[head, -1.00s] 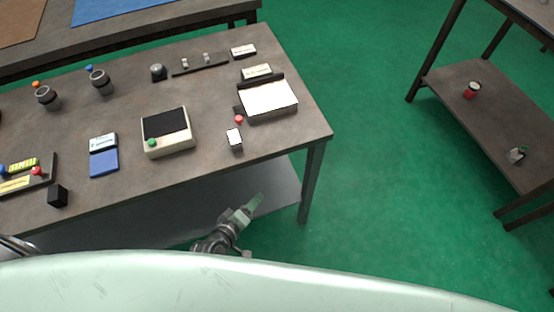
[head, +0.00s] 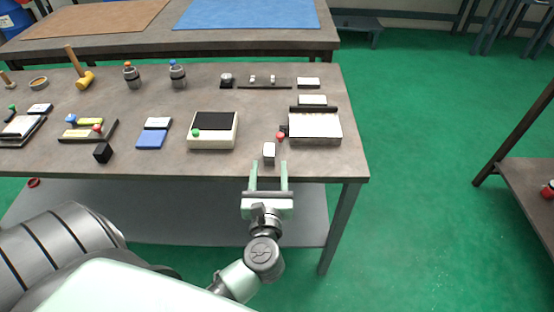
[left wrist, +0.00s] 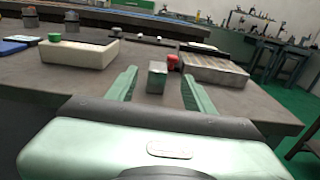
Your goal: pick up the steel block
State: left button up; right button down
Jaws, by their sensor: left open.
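The steel block (head: 269,153) is a small upright grey block with a pale top, near the front edge of the workbench (head: 330,172), toward its right end. My left gripper (head: 269,172) is open and empty, its pale green fingers pointing at the block from the front edge. In the left wrist view the block (left wrist: 157,77) stands between the two fingers as seen, a little beyond them, with visible gaps on both sides. My right gripper is not in view.
Behind the block are a red knob (head: 280,136) and a silver slab-like fixture (head: 315,127). A cream box with a dark panel (head: 213,132) stands to the left. A black cube (head: 103,153) sits farther left.

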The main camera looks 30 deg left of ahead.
aim_at(269, 158)
pick_arm(q)
jog(key=x, duration=0.5)
jog(key=f+x, duration=0.1)
jog(key=x, duration=0.2)
jog(key=shift+s+a+b, duration=0.15)
jog(key=shift+b, duration=0.2)
grip_shut()
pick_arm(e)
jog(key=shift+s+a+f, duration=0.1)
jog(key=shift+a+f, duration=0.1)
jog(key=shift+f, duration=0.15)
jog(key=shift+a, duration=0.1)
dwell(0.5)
